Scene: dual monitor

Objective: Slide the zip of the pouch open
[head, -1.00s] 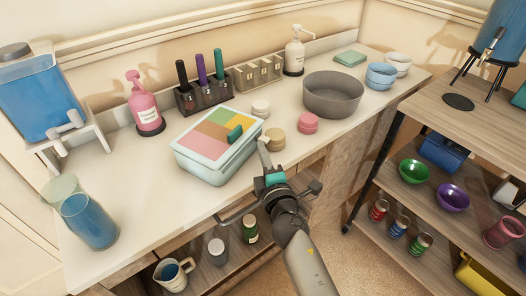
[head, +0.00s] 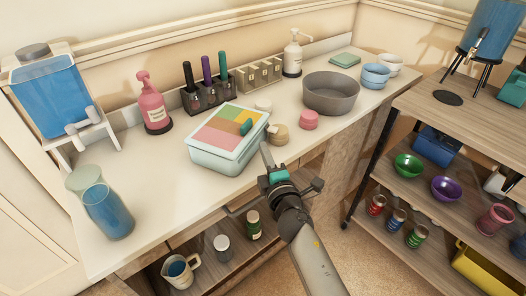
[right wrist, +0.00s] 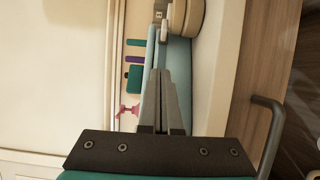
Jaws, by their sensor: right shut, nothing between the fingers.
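The pouch (head: 215,155) is a light blue, box-like case with a patchwork top of pink, orange, green and yellow. It lies on the white counter (head: 150,205). A small teal tab (head: 246,127), apparently the zip pull, stands near the right edge of its top. My right gripper (head: 265,146) is shut and empty, its tips close to the pouch's right side; I cannot tell whether they touch. In the right wrist view the closed fingers (right wrist: 160,80) reach past the light blue pouch (right wrist: 180,80), partly hiding it. My left gripper is not in view.
Tan jars (head: 279,134) and a pink jar (head: 309,120) stand right of the pouch, with a grey basin (head: 332,92) beyond. A marker rack (head: 207,97) and pink pump bottle (head: 155,108) stand behind. The counter left of the pouch is clear up to a blue-filled jug (head: 108,213).

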